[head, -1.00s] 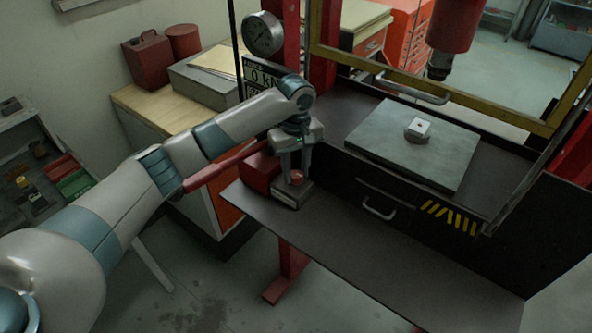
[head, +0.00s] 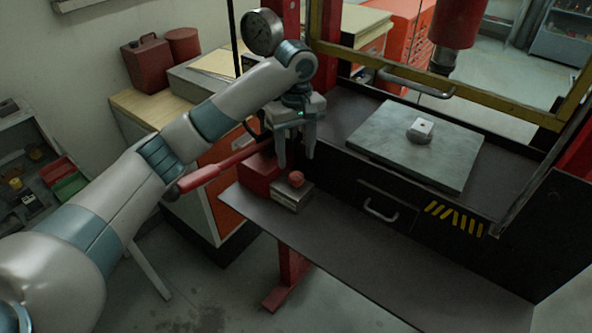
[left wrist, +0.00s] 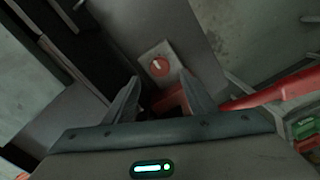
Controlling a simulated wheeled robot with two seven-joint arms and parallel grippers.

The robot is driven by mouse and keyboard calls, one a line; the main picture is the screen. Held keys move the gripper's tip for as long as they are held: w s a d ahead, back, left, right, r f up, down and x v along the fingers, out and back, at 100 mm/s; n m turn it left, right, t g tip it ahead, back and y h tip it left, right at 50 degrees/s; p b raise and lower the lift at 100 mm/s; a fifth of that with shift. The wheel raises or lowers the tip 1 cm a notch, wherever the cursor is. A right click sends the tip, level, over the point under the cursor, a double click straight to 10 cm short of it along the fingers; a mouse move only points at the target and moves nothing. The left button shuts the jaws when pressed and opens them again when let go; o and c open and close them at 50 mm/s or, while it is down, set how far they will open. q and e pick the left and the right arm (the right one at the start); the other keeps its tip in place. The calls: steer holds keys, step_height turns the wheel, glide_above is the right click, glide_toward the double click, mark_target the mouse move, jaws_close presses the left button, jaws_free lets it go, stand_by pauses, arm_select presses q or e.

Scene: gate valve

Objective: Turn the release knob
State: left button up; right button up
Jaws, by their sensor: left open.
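The release knob (head: 296,179) is a small round red knob on a grey block (head: 290,196) at the left end of the dark shelf. In the left wrist view the knob (left wrist: 160,67) shows a white mark on its face and lies beyond the fingertips. My left gripper (head: 295,162) is open and empty, its fingers pointing down above the knob and apart from it. It also shows in the left wrist view (left wrist: 158,88). My right gripper is not in view.
A red box (head: 260,174) and a red lever (head: 215,174) sit just left of the knob. The press has a grey plate (head: 400,150) with a small block (head: 421,131), and a drawer handle (head: 380,211). The dark shelf (head: 350,240) is clear to the right.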

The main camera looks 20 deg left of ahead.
arm_select(q)
steer(key=shift+r, duration=2.7)
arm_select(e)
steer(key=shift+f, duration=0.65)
arm_select(q)
steer(key=shift+s+f, duration=0.1)
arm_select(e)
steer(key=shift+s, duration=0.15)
